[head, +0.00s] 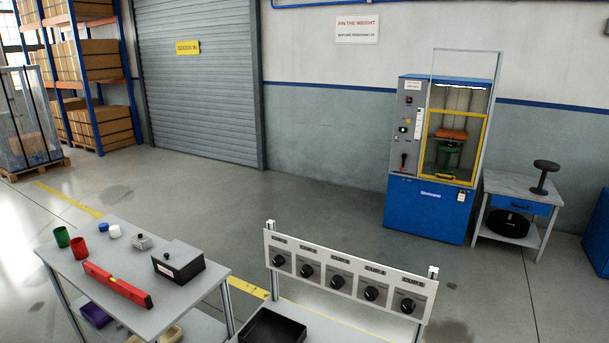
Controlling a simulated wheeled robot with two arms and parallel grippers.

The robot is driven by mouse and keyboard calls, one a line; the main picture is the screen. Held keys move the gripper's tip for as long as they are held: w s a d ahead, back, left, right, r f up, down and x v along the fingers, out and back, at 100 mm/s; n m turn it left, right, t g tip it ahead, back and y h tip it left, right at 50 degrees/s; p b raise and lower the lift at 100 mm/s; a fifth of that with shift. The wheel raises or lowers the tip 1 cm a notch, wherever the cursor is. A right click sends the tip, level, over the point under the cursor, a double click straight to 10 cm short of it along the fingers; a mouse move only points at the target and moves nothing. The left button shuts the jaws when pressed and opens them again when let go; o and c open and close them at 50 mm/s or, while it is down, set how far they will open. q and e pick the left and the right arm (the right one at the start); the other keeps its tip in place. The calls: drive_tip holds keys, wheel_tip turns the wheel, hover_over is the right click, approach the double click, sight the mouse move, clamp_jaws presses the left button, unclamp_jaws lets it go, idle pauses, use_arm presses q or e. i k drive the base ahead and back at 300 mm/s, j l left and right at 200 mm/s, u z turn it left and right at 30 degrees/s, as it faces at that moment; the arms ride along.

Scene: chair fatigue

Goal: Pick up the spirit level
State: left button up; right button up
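The spirit level (117,284) is a long red bar with a small yellow vial window. It lies flat and diagonally across the top of the grey table (75,258) at the lower left of the head view. Its nearer right end is close to the table's front edge. Nothing covers it. Neither of my grippers shows in the head view.
On the same table stand a green cup (62,237), a red cup (79,248), a white-and-blue item (115,231), a small grey box (141,242) and a dark box (178,264). A panel with several knobs (345,276) stands right, above a black tray (273,327).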

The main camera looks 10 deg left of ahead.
sight(136, 295)
drive_tip(key=u, duration=1.35)
drive_tip(key=i+j+z, duration=0.4)
drive_tip(key=i+j, duration=1.65)
